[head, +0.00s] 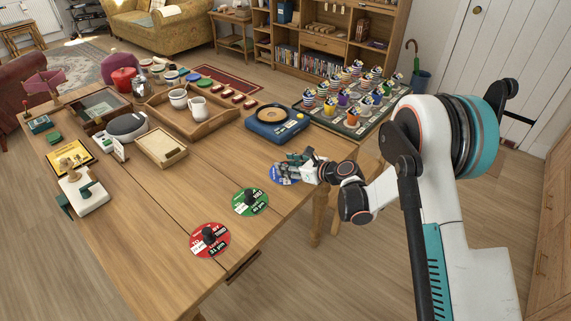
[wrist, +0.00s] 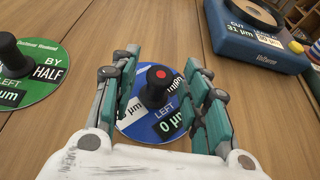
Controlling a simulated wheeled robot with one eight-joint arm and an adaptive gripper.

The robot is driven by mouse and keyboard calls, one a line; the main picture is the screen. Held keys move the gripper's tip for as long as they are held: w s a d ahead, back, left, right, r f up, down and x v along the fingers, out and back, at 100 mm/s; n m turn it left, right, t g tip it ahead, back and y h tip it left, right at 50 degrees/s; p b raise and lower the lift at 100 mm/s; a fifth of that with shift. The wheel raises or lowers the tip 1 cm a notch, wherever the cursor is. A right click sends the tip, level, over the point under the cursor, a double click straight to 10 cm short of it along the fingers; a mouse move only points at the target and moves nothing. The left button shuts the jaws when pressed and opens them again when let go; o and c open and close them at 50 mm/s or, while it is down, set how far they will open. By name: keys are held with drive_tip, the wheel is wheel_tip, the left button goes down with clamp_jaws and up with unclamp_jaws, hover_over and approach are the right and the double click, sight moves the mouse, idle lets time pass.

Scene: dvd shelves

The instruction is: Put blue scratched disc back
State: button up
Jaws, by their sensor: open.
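The blue scratched disc (wrist: 147,124) lies flat on the wooden table, with a black knob (wrist: 157,88) with a red top standing at its middle. It also shows in the head view (head: 281,174), partly hidden by my gripper (head: 306,163). In the wrist view my gripper (wrist: 166,90) is open, its teal fingers on either side of the knob. Whether the fingers touch the knob cannot be told. The disc's label shows "LEFT 0 µm".
A green disc (head: 250,202) and a red disc (head: 210,240) with black knobs lie along the table's near edge. A blue machine (head: 277,124) with a round top stands behind the blue disc. A wooden tray (head: 210,126) holds cups. A rack of colourful items (head: 350,128) stands beyond.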

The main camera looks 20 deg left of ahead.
drive_tip(key=p+v, duration=0.3)
drive_tip(key=v, duration=0.7)
drive_tip(key=shift+d+r, duration=0.1)
drive_tip(key=shift+d, duration=0.1)
drive_tip(key=shift+r, duration=0.1)
drive_tip(key=s+d+r+n+t+h, duration=0.1)
drive_tip(key=s+d+r+n+h, duration=0.25)
drive_tip(key=d+r+n, duration=0.4)
drive_tip(key=s+d+r+n+h, duration=0.2)
drive_tip(key=s+d+r+n, duration=0.25)
drive_tip(key=d+r, duration=0.6)
drive_tip(key=s+d+r+n+h, duration=0.2)
drive_tip(key=s+d+n, duration=0.3)
drive_tip(key=s, duration=0.6)
drive_tip(key=s+d+r+n+t+h, duration=0.1)
drive_tip(key=s+d+r+n+h, duration=0.2)
drive_tip(key=s+d, duration=0.7)
drive_tip(key=s+n+h, duration=0.1)
drive_tip(key=n+h, duration=0.1)
drive_tip(key=shift+s+d+r+n, duration=0.15)
drive_tip(key=shift+s+d+n, duration=0.15)
drive_tip(key=shift+s, duration=0.05)
